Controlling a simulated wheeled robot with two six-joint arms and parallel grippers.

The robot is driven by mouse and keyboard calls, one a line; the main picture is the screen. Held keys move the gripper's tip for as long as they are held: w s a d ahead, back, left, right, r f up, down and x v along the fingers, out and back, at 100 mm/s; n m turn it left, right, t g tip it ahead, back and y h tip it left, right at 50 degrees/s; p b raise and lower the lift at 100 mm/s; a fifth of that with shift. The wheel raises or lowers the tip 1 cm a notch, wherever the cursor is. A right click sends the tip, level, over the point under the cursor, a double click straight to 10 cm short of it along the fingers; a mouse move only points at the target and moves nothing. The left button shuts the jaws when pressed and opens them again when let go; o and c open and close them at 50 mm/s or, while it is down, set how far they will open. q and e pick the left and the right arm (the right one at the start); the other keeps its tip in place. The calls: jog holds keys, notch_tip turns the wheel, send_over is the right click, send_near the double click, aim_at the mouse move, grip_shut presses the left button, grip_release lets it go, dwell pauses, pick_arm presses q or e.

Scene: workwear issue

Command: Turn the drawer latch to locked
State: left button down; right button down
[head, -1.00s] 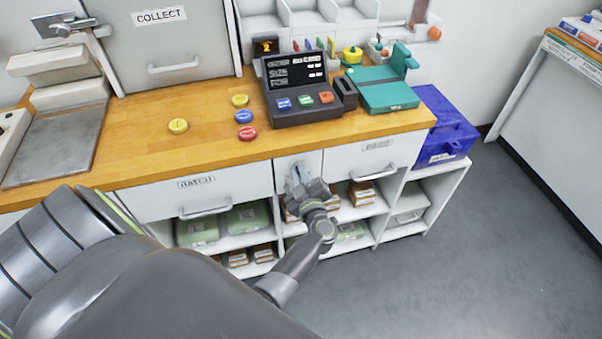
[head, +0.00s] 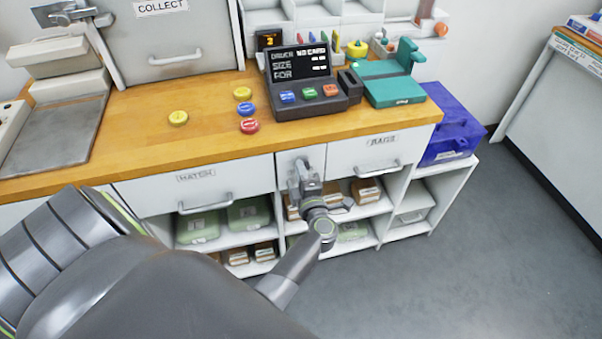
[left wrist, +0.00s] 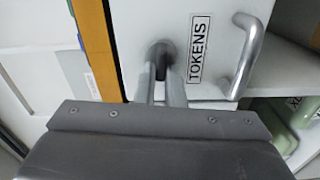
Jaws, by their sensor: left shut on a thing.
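The drawer latch is a small dark knob (left wrist: 161,52) on a white front panel, seen in the left wrist view between my fingertips. In the head view this narrow panel (head: 286,163) sits between two drawers under the wooden counter. My left gripper (head: 301,170) reaches the panel from the front and is shut on the latch. In the left wrist view its two fingers (left wrist: 160,82) lie on either side of the knob. The gripper hides most of the latch in the head view, so I cannot read its position. My right gripper is not in view.
A drawer with a bar handle (head: 205,203) is left of the panel, another with a handle (head: 378,172) right of it. Open shelves below hold green packs (head: 248,212) and brown boxes. A dark display terminal (head: 302,85) stands on the counter above. Grey floor is clear at right.

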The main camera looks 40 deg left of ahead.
pick_arm(q)
jog(key=shift+n, duration=0.6)
jog(key=c, duration=1.5)
grip_release()
jog(key=shift+d+f, duration=0.1)
